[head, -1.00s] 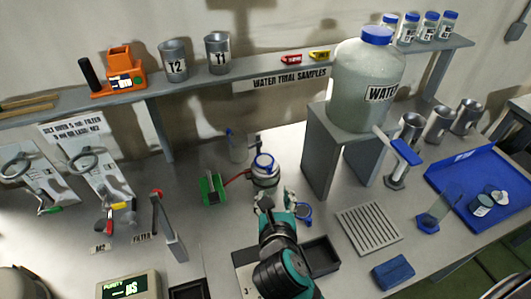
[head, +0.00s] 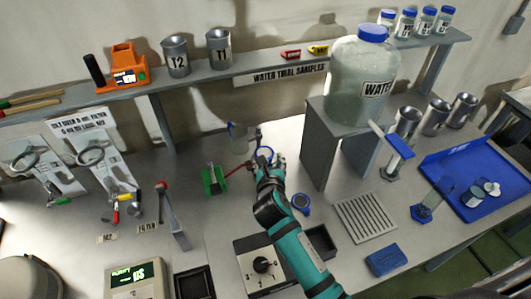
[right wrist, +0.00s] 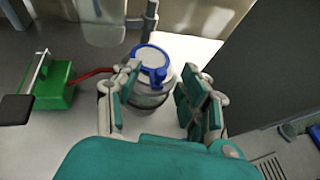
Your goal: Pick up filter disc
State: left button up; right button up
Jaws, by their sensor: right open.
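My right gripper (head: 270,164) reaches over the middle of the bench; its two fingers are apart and empty in the right wrist view (right wrist: 160,88). Between and just beyond them is a glass vessel with a blue-ringed round top (right wrist: 152,62); in the head view this blue ring (head: 264,153) is partly hidden by the gripper. I cannot tell whether they touch. I cannot pick out the filter disc for certain. My left gripper is not in view.
A green clamp (head: 213,180) with a red hose stands left of the vessel. A blue round piece (head: 302,203) lies right of my arm. The grey riser (head: 320,150) with the water bottle (head: 358,75) is close on the right. A dial box (head: 262,266) sits in front.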

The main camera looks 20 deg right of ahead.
jog(key=shift+x, duration=0.9)
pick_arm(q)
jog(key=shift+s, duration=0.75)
pick_arm(e)
jog(key=shift+s, duration=0.1)
jog(key=shift+c, duration=0.3)
grip_shut()
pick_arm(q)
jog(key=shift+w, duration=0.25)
